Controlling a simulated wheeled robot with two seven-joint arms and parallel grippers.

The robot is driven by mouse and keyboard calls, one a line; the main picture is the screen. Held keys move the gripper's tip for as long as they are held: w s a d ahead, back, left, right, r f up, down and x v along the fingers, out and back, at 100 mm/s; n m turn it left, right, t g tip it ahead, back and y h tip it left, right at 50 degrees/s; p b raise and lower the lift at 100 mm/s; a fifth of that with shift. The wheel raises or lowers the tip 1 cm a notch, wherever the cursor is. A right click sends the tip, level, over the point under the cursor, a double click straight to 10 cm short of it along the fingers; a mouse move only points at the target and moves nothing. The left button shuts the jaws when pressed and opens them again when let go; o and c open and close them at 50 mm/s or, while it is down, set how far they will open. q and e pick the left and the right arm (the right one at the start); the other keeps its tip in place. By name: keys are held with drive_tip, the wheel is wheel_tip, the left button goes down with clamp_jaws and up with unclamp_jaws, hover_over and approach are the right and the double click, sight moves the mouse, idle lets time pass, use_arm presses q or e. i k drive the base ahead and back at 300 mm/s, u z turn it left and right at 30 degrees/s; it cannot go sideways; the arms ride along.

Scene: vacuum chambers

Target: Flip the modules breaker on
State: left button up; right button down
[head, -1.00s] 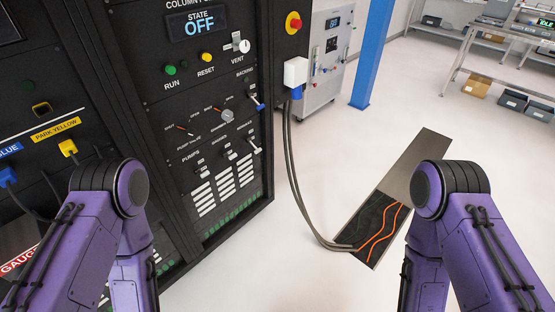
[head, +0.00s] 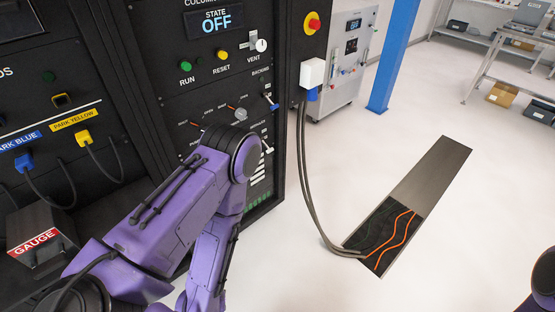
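The black control cabinet (head: 285,85) stands at the left with a column panel whose display (head: 214,20) reads STATE OFF. On its lower right, a small white lever (head: 267,148) shows just right of my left arm's elbow; it sits where the modules breaker is, but its label is too small and covered to read, and I cannot tell its position surely. The other breakers beside it are hidden behind my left arm. Neither gripper is in view; only my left arm's links and a bit of my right arm at the lower right corner show.
Above are the green RUN button (head: 186,67), yellow RESET button (head: 220,55), VENT knob (head: 262,45) and red emergency button (head: 314,23). Cables run from a white box (head: 312,72) to an open floor trench (head: 385,232). A blue pillar (head: 394,55) stands behind. Floor at right is clear.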

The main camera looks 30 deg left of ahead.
sight(269, 150)
drive_tip(key=i, duration=0.85)
drive_tip(key=u, duration=1.65)
